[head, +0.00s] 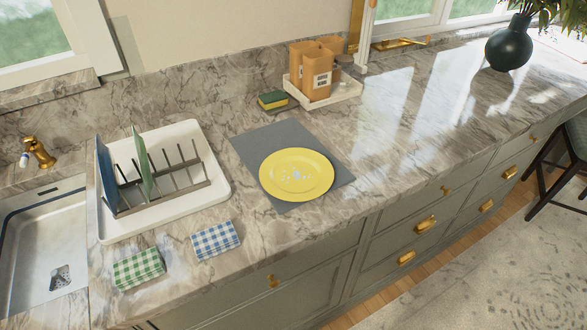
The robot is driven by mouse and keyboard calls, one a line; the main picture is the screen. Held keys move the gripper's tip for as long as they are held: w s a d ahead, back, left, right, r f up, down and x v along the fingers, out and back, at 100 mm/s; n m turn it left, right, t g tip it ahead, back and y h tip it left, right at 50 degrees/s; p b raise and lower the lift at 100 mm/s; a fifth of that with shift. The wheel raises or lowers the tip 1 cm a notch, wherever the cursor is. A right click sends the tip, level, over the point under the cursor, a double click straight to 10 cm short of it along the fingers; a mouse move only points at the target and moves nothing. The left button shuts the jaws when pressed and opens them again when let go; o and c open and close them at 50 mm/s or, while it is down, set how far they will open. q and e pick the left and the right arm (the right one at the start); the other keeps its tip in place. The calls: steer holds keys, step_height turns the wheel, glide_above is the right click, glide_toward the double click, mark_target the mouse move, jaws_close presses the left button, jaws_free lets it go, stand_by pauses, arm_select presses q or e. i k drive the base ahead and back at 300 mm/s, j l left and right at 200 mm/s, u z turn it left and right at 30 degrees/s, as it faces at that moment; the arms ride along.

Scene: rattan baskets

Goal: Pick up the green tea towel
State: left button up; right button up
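The green tea towel (138,269) is a folded green-and-white checked cloth. In the head view it lies flat on the marble counter at the lower left, between the sink and a second towel. That blue-and-white checked towel (215,241) lies to its right and slightly farther back, with a small gap between them. Neither of my grippers shows in the head view, so nothing is seen touching the green towel.
Behind the towels a white drying tray (218,190) holds a rack with plates. The sink (30,262) is at the left. A yellow plate (297,175) rests on a grey mat (256,144). A sponge (272,99) and canisters stand behind. The right counter is mostly clear.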

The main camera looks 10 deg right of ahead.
mark_target(141, 268)
steer(key=u, duration=1.15)
